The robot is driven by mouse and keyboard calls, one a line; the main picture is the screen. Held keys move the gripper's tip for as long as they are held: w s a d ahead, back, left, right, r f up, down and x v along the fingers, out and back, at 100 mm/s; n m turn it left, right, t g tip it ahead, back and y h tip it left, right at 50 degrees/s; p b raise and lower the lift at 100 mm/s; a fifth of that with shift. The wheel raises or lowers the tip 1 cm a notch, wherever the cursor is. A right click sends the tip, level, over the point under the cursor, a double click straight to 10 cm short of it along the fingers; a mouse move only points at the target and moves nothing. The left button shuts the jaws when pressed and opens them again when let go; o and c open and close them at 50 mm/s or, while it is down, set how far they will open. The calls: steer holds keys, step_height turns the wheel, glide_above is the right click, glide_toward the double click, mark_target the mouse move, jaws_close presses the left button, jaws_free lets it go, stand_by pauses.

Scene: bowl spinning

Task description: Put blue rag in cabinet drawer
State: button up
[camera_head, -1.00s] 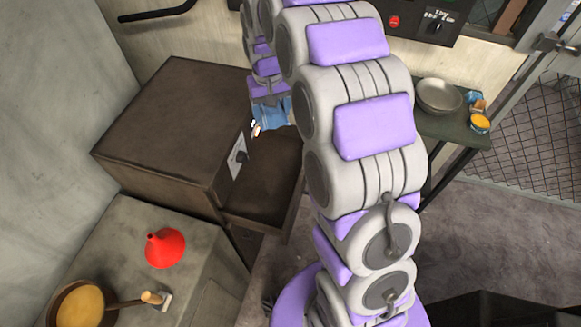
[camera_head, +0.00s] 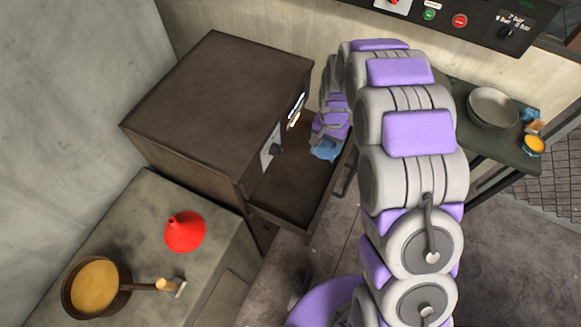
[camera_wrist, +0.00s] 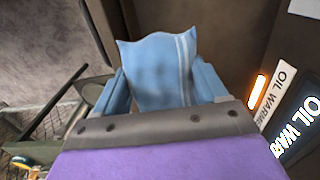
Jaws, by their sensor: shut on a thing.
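The blue rag (camera_head: 325,152) with pale stripes is held at the end of my arm, over the far right part of the open cabinet drawer (camera_head: 285,185). My gripper (camera_wrist: 160,88) is shut on the rag, which stands out ahead of it in the wrist view (camera_wrist: 155,65). My arm hides its fingertips in the head view. The brown cabinet (camera_head: 215,85) stands against the wall with its drawer pulled out. I cannot tell whether the rag touches the drawer bottom.
A grey counter at the front left holds a red funnel (camera_head: 184,232) and a pot of yellow food (camera_head: 95,287). A side table at right carries a bowl (camera_head: 492,106) and a yellow-topped cup (camera_head: 533,146). The drawer's inside looks empty.

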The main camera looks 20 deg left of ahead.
steer(key=s+a+f, duration=0.4)
steer(key=f, duration=0.2)
steer(key=b, duration=0.2)
glide_above(304, 178)
steer(key=f, duration=0.6)
steer(key=shift+w+a+f, duration=0.1)
steer(key=shift+a+f, duration=0.05)
steer(key=shift+a, duration=0.1)
steer(key=shift+d+f, duration=0.3)
steer(key=shift+f, duration=0.6)
steer(key=shift+d+f, duration=0.25)
steer(key=shift+f, duration=0.65)
steer(key=shift+a, duration=0.2)
steer(key=shift+a+f, duration=0.15)
steer(key=shift+a, duration=0.05)
steer(key=o, duration=1)
steer(key=shift+d, duration=0.35)
steer(key=shift+a, duration=0.2)
